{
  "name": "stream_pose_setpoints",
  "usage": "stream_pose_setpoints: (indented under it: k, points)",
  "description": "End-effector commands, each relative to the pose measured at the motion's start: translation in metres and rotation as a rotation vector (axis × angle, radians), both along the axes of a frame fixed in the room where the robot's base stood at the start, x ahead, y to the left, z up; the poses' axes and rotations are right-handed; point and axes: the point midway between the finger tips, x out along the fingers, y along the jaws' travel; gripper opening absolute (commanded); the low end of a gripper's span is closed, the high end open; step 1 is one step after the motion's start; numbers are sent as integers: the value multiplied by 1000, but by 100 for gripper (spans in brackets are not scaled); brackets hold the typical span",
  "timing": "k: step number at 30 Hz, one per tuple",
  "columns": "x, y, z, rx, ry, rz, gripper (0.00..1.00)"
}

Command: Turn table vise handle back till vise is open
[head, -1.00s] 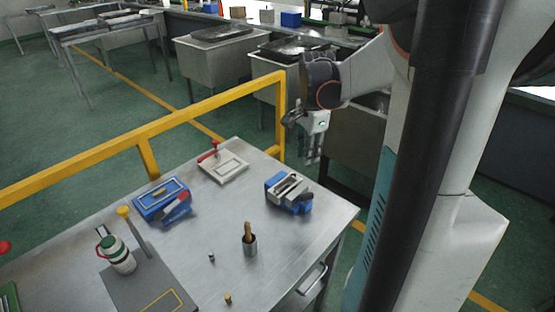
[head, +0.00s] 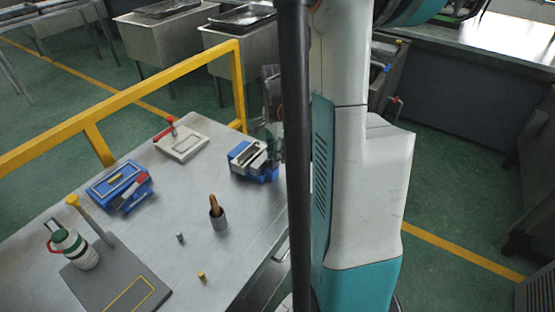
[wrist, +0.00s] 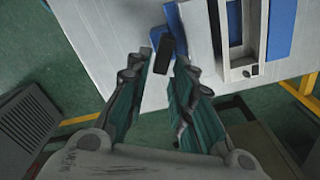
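The table vise (head: 252,160), blue with grey jaws, stands near the right edge of the metal table. In the wrist view the vise (wrist: 230,38) is at the upper right, with a gap between its jaws. Its dark handle (wrist: 163,52) sticks out to the left, between my fingertips. My gripper (wrist: 165,66) is open around the handle's end, with narrow gaps seeming to show on both sides; contact is unclear. In the head view my gripper (head: 276,145) is beside the vise's right side, mostly hidden behind my dark column.
The table (head: 175,240) also holds a grey-white press with a red knob (head: 180,142), a blue box (head: 119,187), a cup with a brown-handled tool (head: 218,218), and a bottle (head: 74,248). A yellow rail (head: 120,104) runs along the far side.

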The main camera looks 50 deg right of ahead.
Motion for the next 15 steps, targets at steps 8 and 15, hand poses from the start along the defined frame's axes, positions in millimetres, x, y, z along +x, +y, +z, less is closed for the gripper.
stream_pose_setpoints:
  k: [8,15]
  points:
    - [0,0,-11,0,0,0,22]
    - [0,0,-10,0,0,0,6]
